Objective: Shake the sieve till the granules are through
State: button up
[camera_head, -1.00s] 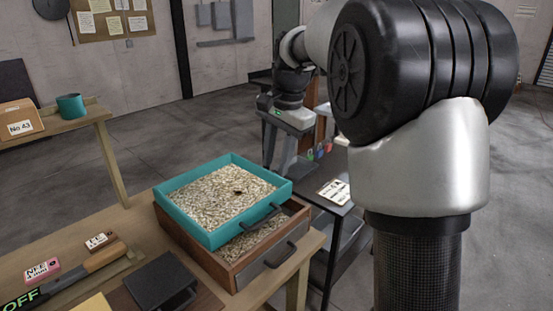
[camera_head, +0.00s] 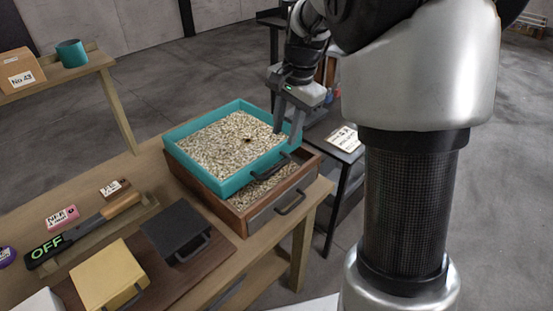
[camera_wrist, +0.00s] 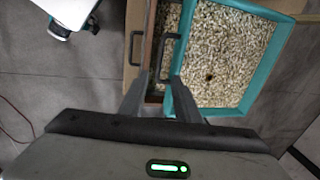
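The sieve is a teal tray (camera_head: 177,163) full of pale granules (camera_head: 225,142), with a dark spot among them. It sits on top of a brown wooden box (camera_head: 235,215) that also holds pale granules. The sieve's dark handle (camera_head: 270,165) is on its front right side, and it shows in the wrist view (camera_wrist: 170,50). My gripper (camera_head: 287,136) points down at the sieve's right side; in the head view its fingers overlap the tray's right corner. Contact with the rim cannot be told.
The box's own handle (camera_head: 290,203) is below the sieve's handle. A black block (camera_head: 174,228), a yellow block (camera_head: 108,272) and an OFF sign (camera_head: 60,246) are at the left on the wooden table (camera_head: 272,262). A dark cart (camera_head: 350,170) stands behind at the right.

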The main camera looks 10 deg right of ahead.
aim_at(278, 167)
jog(key=f, duration=0.4)
jog(key=w+f, duration=0.1)
jog(key=f, duration=0.3)
jog(key=a+f, duration=0.1)
jog(key=f, duration=0.3)
jog(key=shift+w+a, duration=0.1)
jog(key=shift+w, duration=0.3)
grip_shut()
